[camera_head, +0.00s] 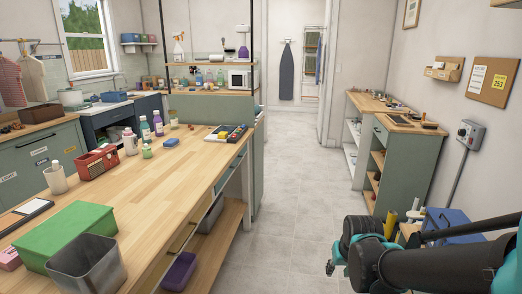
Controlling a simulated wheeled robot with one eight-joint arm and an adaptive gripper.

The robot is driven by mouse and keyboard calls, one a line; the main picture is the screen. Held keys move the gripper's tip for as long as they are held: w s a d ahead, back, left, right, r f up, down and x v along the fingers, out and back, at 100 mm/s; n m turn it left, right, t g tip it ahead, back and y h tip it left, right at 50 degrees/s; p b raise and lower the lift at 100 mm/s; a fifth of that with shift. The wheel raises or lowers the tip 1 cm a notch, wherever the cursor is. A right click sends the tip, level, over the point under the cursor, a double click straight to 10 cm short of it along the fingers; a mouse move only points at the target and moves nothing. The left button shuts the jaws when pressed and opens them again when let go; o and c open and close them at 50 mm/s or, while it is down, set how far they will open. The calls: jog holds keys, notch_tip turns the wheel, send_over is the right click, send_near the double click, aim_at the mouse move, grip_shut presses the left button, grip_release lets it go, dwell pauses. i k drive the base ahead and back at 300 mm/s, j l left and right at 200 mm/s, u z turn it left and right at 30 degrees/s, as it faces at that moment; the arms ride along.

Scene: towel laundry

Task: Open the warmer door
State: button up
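A small white box-shaped appliance (239,79) with a dark front stands on the wooden shelf unit at the back centre. It may be the warmer, but it is too small here to tell, and I cannot tell how its door stands. My dark and teal arm reaches in from the lower right. A small part of my gripper (330,267) shows at the arm's left end, over the floor and far from the appliance. Its fingers are mostly hidden, so its opening cannot be told.
The grey tiled aisle (295,175) is clear. A green cabinet (405,165) and blue box (453,222) stand right.

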aim_at(237, 80)
jog(key=i, duration=1.25)
jog(key=i+z, duration=0.1)
jog(key=i, duration=1.15)
jog(key=i+j, duration=0.15)
jog(key=i, duration=1.1)
jog(key=i+z, duration=0.15)
jog(key=i, duration=1.75)
jog(key=i+u, duration=0.15)
jog(key=i, duration=0.35)
jog(key=i+u, duration=0.2)
jog(key=i, duration=0.25)
jog(key=i+l+u, duration=0.15)
jog(key=i, duration=0.3)
jog(key=i+l+u, duration=0.2)
jog(key=i, duration=0.3)
jog(key=i+j+u, duration=0.15)
jog(key=i+u, duration=0.7)
jog(key=i+l+u, duration=0.2)
jog(key=i+u, duration=0.25)
jog(key=i, duration=0.05)
